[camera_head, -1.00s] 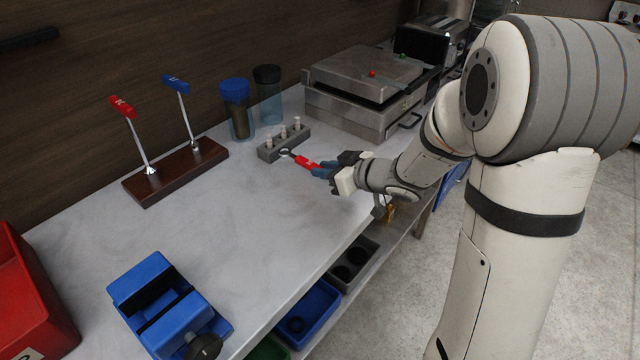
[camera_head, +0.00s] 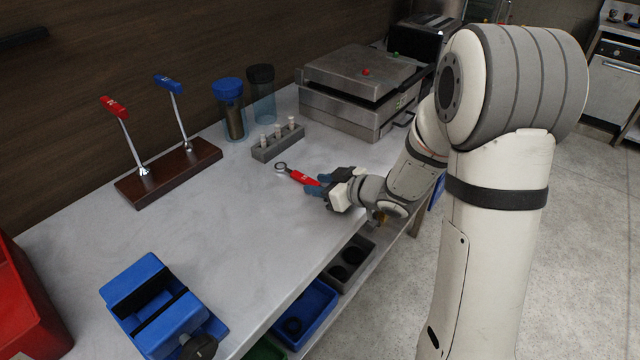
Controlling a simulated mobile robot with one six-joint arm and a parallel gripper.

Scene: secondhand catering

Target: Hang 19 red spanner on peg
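The red spanner (camera_head: 303,178) is held at its handle end by my gripper (camera_head: 322,186), which is shut on it. Its dark ring end points left and back, over the worktop in front of the grey block. Whether it touches the worktop I cannot tell. Two uprights stand on a dark wooden base (camera_head: 170,172). The left one carries a red-headed piece (camera_head: 114,107) and the right one a blue-headed piece (camera_head: 168,83). The grey block (camera_head: 277,147) has several short pale pegs on top and stands just behind the spanner's ring, apart from it.
A blue-lidded container (camera_head: 232,108) and a dark-lidded one (camera_head: 262,93) stand behind the block. A metal press (camera_head: 357,85) stands at back right. A blue vise (camera_head: 155,305) and red bin (camera_head: 28,300) are at the front left. The middle of the worktop (camera_head: 215,220) is clear.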

